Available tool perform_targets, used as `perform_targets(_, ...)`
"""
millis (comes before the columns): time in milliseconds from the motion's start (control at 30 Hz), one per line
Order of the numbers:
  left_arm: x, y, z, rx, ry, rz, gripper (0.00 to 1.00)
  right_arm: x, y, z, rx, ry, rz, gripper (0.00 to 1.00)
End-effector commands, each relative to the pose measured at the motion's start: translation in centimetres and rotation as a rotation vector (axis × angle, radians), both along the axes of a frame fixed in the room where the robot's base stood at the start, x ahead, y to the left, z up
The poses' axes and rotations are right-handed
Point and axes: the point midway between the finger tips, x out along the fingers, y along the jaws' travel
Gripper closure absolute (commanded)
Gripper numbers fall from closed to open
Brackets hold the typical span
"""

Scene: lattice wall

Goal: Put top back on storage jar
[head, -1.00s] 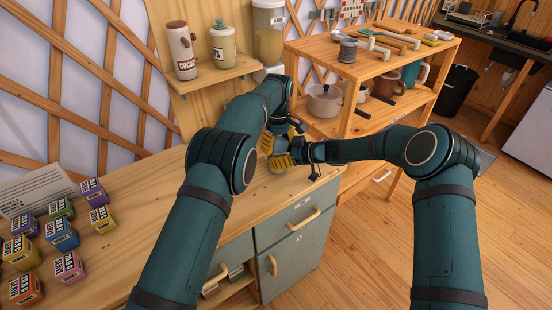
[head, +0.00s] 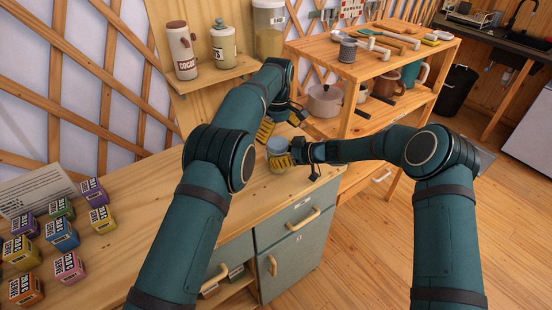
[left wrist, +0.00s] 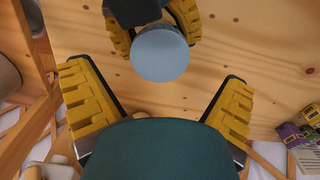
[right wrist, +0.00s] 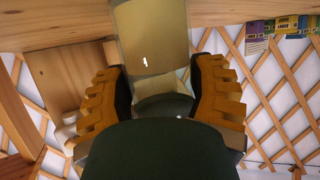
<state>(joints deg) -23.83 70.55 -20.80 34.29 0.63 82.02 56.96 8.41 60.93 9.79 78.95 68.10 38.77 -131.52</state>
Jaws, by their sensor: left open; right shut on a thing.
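A wall shelf with a cocoa jar (head: 182,50) and another lidded jar (head: 223,43) is behind. A wooden rack with a pot (head: 325,101) stands right. Several coloured boxes (head: 62,233) lie at the counter's left. The counter between is clear.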

Motion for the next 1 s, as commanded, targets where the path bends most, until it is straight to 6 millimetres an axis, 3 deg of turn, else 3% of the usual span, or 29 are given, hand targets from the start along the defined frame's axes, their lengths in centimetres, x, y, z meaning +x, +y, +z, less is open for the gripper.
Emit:
perform_targets(367,0.0,-0.1,0.3,-0.001,0.0,-0.006,0.03,0.0,0.0,0.0,0.0,0.0,0.001,1.0)
perform_targets(733,0.0,-0.1,3.3,-0.003,0.0,-0.088,0.03,0.0,0.0,0.0,0.001,0.0,0.001,1.0)
perform_targets(1000,0.0,0.0,3.6,0.0,-0.001,-0.095,0.03,0.0,0.0,0.0,0.001,0.0,0.001,1.0)
